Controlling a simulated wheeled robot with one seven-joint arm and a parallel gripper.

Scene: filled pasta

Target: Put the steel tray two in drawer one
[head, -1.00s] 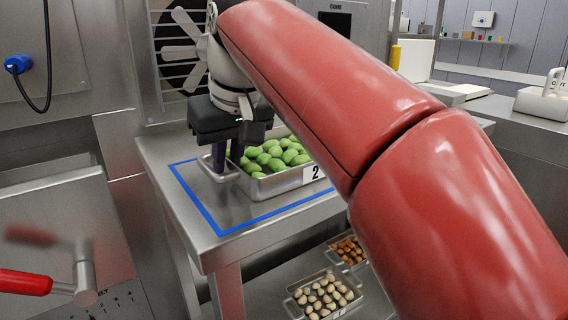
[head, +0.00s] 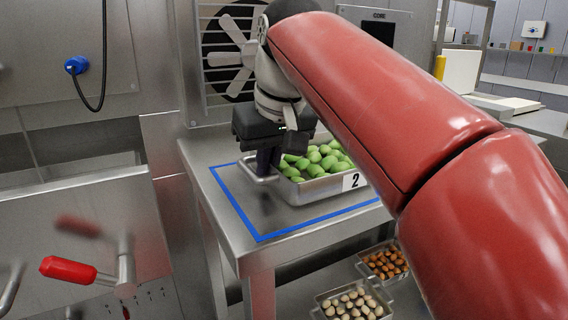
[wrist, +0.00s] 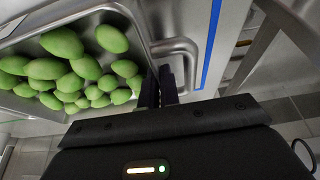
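Steel tray two (head: 312,190), marked with a 2 and filled with green pasta (head: 318,162), sits on the steel table inside a blue outline. My gripper (head: 268,162) points down at the tray's left end, with its fingers close together at the wire-like handle. In the wrist view the fingers (wrist: 159,85) are at the handle loop (wrist: 180,46), beside the tray wall, and look shut on it; the grip point is partly hidden. The tray (wrist: 150,22) still rests flat. I cannot make out a drawer marked one.
A blue tape line (head: 236,207) edges the steel table (head: 215,170). Smaller trays of beige (head: 350,302) and orange-brown pieces (head: 385,262) are on a lower shelf. A red-handled lever (head: 68,269) stands at lower left. A fan grille (head: 228,50) is behind my gripper.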

